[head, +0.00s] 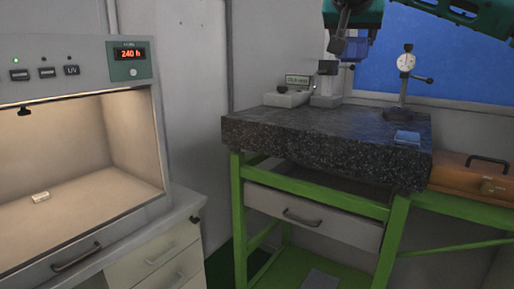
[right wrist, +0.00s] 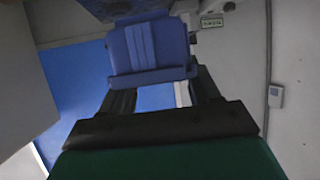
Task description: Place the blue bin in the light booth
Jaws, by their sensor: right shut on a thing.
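The light booth (head: 75,69) stands at the left in the head view, its front open and its inside lit. A small pale block (head: 40,197) lies on its floor. My right gripper (head: 345,34) is at the top, above the back of the black granite table. It is shut on the blue bin (head: 356,48), which is held up in the air, well to the right of the booth. In the right wrist view the blue bin (right wrist: 150,48) shows between and beyond the dark fingers (right wrist: 152,100). My left gripper is not in view.
The granite table (head: 310,140) on a green frame carries a dial gauge stand (head: 404,85), a grey instrument (head: 327,90) and a small blue item (head: 406,138). An orange case (head: 475,178) is at right. The booth's front floor is mostly clear.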

